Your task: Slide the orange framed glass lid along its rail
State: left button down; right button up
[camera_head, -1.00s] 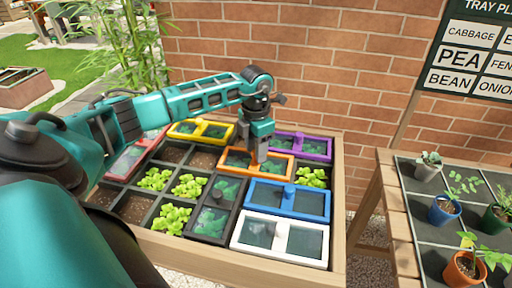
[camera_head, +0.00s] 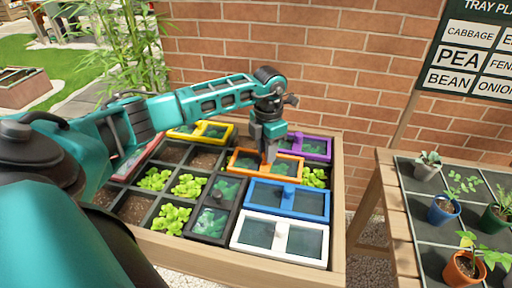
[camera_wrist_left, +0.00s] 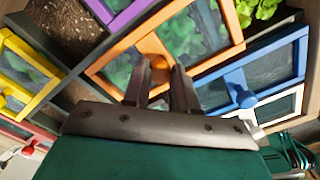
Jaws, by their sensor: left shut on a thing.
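The orange framed glass lid (camera_head: 240,161) lies on the planter box, between the yellow and purple lids behind and the blue lid in front. My left gripper (camera_head: 269,158) reaches down onto it. In the left wrist view the gripper (camera_wrist_left: 161,82) is shut on the orange knob (camera_wrist_left: 153,47) at the middle of the orange lid (camera_wrist_left: 117,58). Green plants show through its glass. The fingers partly hide the knob. My right gripper is not in view.
Neighbouring lids are purple (camera_head: 317,140), blue (camera_head: 260,184), white (camera_head: 271,218), black (camera_head: 227,190) and yellow (camera_head: 187,127). Open cells hold soil or seedlings (camera_head: 187,186). A wooden table (camera_head: 387,205) with potted plants stands at right; a brick wall (camera_head: 340,60) is behind.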

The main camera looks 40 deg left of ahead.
pick_arm(q)
send_over(295, 168)
jog(key=shift+a+b, duration=0.15)
jog(key=shift+b, duration=0.15)
jog(key=shift+w, duration=0.1)
jog(key=c, duration=1)
grip_release()
jog(key=shift+d, duration=0.25)
jog(key=shift+o, duration=0.5)
jog(key=shift+a, duration=0.1)
notch_tip(295, 168, up, 13)
